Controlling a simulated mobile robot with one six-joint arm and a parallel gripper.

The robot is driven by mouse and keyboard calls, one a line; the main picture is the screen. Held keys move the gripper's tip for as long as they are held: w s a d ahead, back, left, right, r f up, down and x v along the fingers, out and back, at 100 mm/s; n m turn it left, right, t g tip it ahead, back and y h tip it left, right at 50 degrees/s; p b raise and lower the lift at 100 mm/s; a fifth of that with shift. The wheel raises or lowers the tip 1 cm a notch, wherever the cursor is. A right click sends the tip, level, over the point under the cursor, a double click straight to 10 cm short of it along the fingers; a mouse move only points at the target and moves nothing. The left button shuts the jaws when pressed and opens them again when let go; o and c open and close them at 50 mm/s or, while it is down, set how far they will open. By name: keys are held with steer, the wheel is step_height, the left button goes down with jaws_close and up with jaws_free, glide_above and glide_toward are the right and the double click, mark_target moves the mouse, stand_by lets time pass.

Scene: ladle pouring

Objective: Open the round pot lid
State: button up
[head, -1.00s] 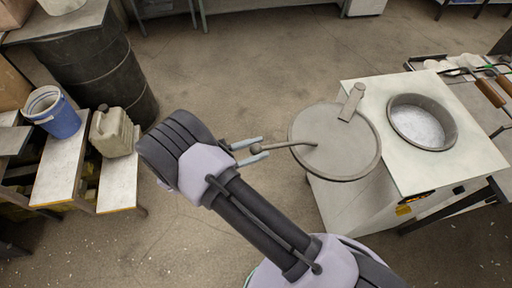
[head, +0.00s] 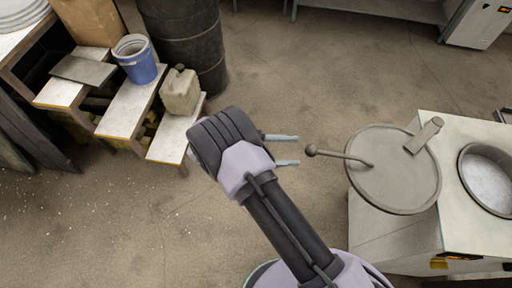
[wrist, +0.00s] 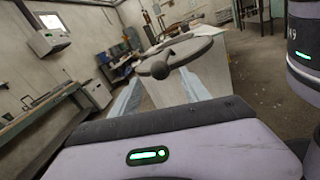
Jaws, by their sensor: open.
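The round pot lid (head: 396,170) is a flat grey disc at the left side of the white stand. A grey hinge bracket (head: 424,135) joins it at its upper right. The lid lies swung aside, and the round pot opening (head: 490,175) beside it is uncovered, with pale contents showing. A rod handle with a ball knob (head: 311,150) sticks out left from the lid. My gripper (head: 292,150) is open and empty, just left of the knob and apart from it. In the wrist view the knob (wrist: 158,69) shows ahead, between the fingers.
The white stand (head: 455,130) is at the right. Wooden steps (head: 130,110) with a blue bucket (head: 138,60) and a beige canister (head: 181,92) stand at the upper left, near a dark barrel (head: 185,40).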

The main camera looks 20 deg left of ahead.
steer(key=v, duration=1)
steer(key=shift+a, duration=0.3)
steer(key=w+d+r+m+g+y+b, duration=0.2)
steer(key=w+d+r+m+g, duration=0.3)
steer(key=d+r, duration=0.45)
steer(key=d+r+m+g+y+b, duration=0.1)
steer(key=d+r+m+g+y, duration=0.3)
steer(key=d+r, duration=0.55)
steer(key=s+d+m+t+y+b, duration=0.1)
steer(key=s+d+m+t+y, duration=0.2)
steer(key=s+m+y, duration=0.3)
steer(key=s+d+r+m+t+y+b, duration=0.1)
steer(key=s+d+m+t+y, duration=0.3)
steer(key=s+m, duration=0.4)
steer(key=shift+d+m+y+b, duration=0.3)
steer(key=shift+d+m+y, duration=0.35)
steer(key=shift+m+y, duration=0.45)
